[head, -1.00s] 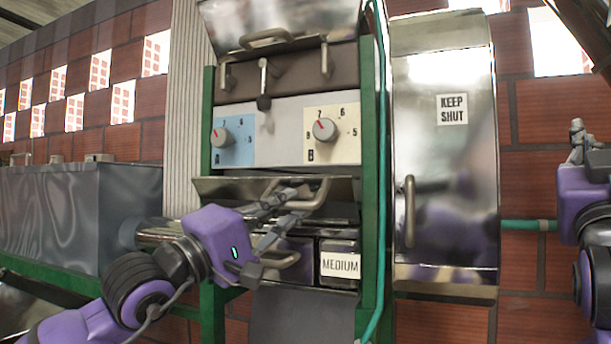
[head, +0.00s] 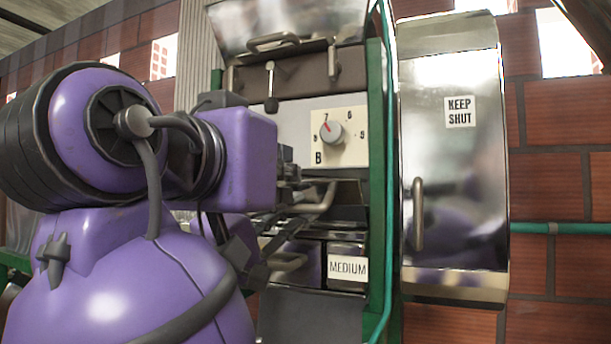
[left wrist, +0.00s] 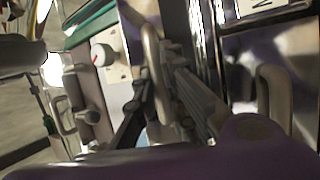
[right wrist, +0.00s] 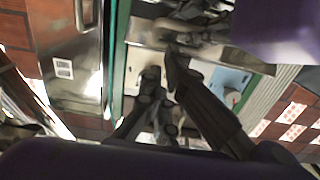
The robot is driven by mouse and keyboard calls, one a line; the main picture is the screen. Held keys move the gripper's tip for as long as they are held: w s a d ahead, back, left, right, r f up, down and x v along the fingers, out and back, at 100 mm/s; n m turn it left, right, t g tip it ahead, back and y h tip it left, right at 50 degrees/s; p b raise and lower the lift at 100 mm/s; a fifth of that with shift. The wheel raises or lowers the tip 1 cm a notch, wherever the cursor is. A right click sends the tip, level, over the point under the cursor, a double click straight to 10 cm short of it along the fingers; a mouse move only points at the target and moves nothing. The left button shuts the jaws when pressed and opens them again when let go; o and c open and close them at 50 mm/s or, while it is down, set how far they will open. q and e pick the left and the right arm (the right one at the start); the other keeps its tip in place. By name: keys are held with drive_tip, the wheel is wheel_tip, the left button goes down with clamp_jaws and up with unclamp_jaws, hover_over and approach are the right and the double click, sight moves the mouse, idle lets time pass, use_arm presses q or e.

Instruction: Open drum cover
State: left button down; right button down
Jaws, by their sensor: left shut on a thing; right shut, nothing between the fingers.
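A tilted steel flap (head: 349,192), which I take for the drum cover, sits below the dial panel. Its bar handle (head: 322,198) also shows in the left wrist view (left wrist: 155,75). My left gripper (head: 296,222) comes from below and is shut on this handle; its fingers (left wrist: 160,105) lie on both sides of the bar. My right gripper (head: 290,168) is above it, shut and empty in front of the panel. Its fingertips (right wrist: 162,72) come together near the panel in the right wrist view. My purple arm hides the flap's left part and dial A in the head view.
The KEEP SHUT door (head: 455,110) stands at the right with its own handle (head: 418,213). Dial B (head: 331,132) is above the flap, and the MEDIUM drawer (head: 347,285) below. A green hose (head: 388,200) runs between machine and door. The right side is free of my arms.

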sight(320, 179)
use_arm(q)
drive_tip(key=shift+r, duration=0.1)
use_arm(e)
drive_tip(key=x, duration=0.9)
drive_tip(key=shift+w+d+f, duration=0.1)
drive_tip(key=shift+w, duration=0.25)
drive_tip(key=shift+s+f, duration=0.3)
drive_tip(key=shift+f, duration=0.4)
use_arm(q)
drive_tip(key=shift+s+r, duration=0.15)
use_arm(e)
drive_tip(key=shift+s+a+f, duration=0.1)
drive_tip(key=shift+a, duration=0.1)
use_arm(q)
drive_tip(key=c, duration=1.8)
unclamp_jaws()
drive_tip(key=shift+s+a+r, duration=0.1)
use_arm(e)
drive_tip(key=shift+s, duration=0.1)
